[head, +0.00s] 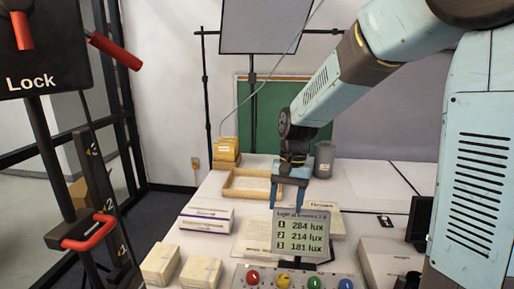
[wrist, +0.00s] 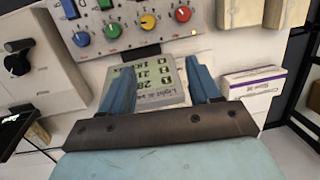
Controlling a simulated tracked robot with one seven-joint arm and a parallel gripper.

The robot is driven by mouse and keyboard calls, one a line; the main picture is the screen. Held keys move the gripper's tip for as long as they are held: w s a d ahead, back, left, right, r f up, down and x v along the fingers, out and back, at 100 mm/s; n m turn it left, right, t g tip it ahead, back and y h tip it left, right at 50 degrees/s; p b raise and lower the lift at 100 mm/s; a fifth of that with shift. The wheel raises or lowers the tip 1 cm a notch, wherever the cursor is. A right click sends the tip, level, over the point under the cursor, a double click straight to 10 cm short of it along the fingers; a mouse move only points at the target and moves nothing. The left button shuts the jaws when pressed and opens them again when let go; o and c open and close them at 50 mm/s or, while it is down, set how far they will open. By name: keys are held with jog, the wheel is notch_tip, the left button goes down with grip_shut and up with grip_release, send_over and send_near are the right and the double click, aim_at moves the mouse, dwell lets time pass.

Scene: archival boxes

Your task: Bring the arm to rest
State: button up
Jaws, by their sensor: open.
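My arm reaches from the upper right in the head view over the white table. My gripper (head: 289,196) points down with its blue fingers apart and nothing between them. It is above the table, just behind the small light-sensor display (head: 303,234), which reads 284, 214 and 181 lux. In the wrist view my gripper (wrist: 158,82) shows both blue fingers spread, with the display (wrist: 165,82) seen beyond them. I cannot tell the exact gap between the fingers and the display.
A panel with coloured knobs (head: 268,281) stands at the table's front. White boxes (head: 160,263) and a purple-striped box (head: 206,219) lie left. A wooden tray (head: 231,195) and a grey canister (head: 324,160) stand behind. A lever stand marked Lock (head: 42,60) rises at far left.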

jog(key=s+d+r+n+t, duration=0.1)
jog(key=s+d+r+t, duration=0.2)
jog(key=s+d+r, duration=0.3)
jog(key=s+d+r+t+h, duration=0.1)
jog(key=s+d+r+t, duration=0.3)
jog(key=s+d, duration=0.5)
jog(key=shift+s+d+r+n, duration=0.4)
jog(key=shift+s+r, duration=0.5)
jog(key=shift+r, duration=0.3)
